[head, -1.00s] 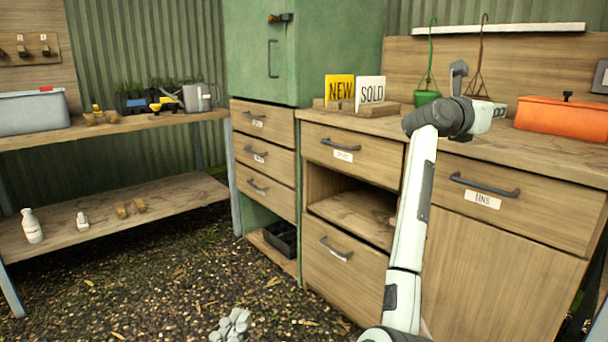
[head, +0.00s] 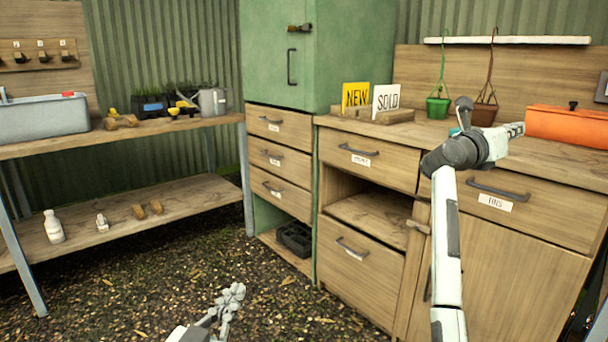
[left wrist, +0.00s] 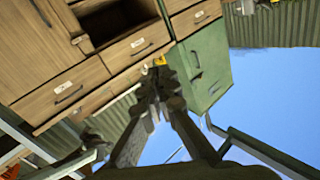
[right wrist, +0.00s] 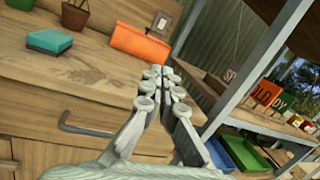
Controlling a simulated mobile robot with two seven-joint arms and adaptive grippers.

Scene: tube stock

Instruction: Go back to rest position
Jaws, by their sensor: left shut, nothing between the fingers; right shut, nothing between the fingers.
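My left gripper (head: 232,297) is low over the gravel at the bottom of the head view, apart from the furniture. Its fingers are together and empty; they also show, dark, in the left wrist view (left wrist: 162,80). My right arm rises in front of the wooden counter in the head view, its bent joint at counter height.
The counter (head: 545,165) holds an orange box (head: 565,126), hanging pots and NEW and SOLD signs (head: 386,100). A teal box (right wrist: 49,41) lies on it. A green cabinet (head: 345,60) and shelving (head: 130,220) stand left. The gravel floor (head: 130,300) is open.

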